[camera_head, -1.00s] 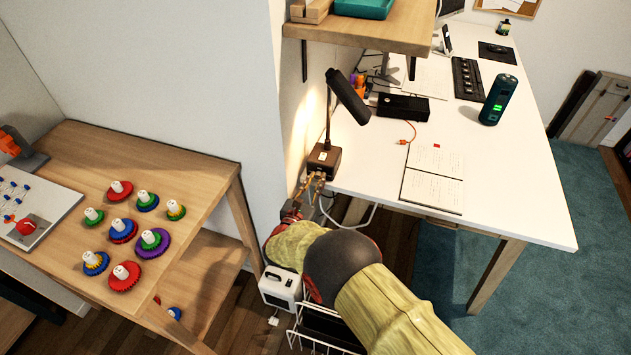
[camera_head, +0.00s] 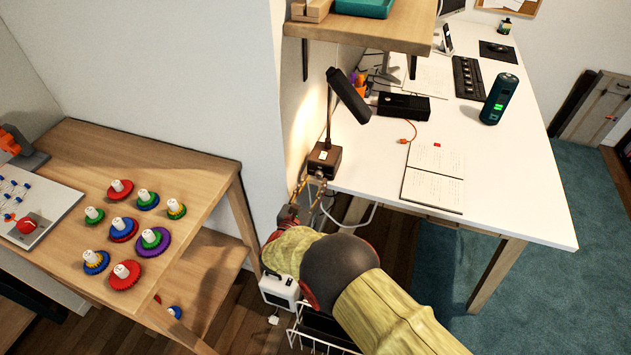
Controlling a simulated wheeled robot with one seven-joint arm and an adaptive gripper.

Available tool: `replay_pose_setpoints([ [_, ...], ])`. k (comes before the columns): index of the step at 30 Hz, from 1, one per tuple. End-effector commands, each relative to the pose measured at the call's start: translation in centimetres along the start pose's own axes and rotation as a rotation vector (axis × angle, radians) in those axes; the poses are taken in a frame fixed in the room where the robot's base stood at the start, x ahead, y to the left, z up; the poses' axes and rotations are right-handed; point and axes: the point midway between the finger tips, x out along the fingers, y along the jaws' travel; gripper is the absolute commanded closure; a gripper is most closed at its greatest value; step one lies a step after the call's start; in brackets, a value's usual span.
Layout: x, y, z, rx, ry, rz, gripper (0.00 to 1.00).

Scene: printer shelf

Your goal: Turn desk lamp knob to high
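The desk lamp (camera_head: 347,96) has a black head on a thin stem and stands at the near left corner of the white desk. Its dark box-like base (camera_head: 325,158) shows a small white mark on top. Light falls on the wall behind the lamp. The knob cannot be made out; the side of the base facing my gripper is partly hidden. My gripper (camera_head: 310,186) is just in front of and below the base, with its thin fingers pointing up at it. The fingers appear apart with a gap between them. I cannot tell whether they touch the base.
The white desk (camera_head: 520,190) holds an open notebook (camera_head: 433,177), a black box (camera_head: 403,106) and a teal cylinder (camera_head: 499,99). A wooden shelf (camera_head: 390,35) overhangs the lamp. A wooden table (camera_head: 190,185) with coloured gears stands left. A white device (camera_head: 278,290) sits below my arm.

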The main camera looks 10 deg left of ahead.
Motion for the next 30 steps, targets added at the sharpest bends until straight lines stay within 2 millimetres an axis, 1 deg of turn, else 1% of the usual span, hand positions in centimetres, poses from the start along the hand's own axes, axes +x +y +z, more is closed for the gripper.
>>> replay_pose_setpoints([
  [1, -1.1, 0.2, 0.1, 0.001, 0.0, 0.004, 0.63],
  [6, -4.7, 0.2, 0.0, 0.001, 0.001, 0.004, 0.63],
  [9, -6.5, 0.2, 0.0, 0.001, 0.001, 0.004, 0.63],
  [13, -8.4, 0.1, 0.0, -0.001, 0.0, 0.003, 0.63],
  [19, -9.6, 0.1, 0.0, 0.0, 0.001, 0.001, 0.63],
  [27, -9.7, 0.0, 0.0, 0.0, 0.001, 0.0, 0.63],
  [30, -9.4, -0.2, 0.1, 0.0, 0.0, -0.006, 0.63],
])
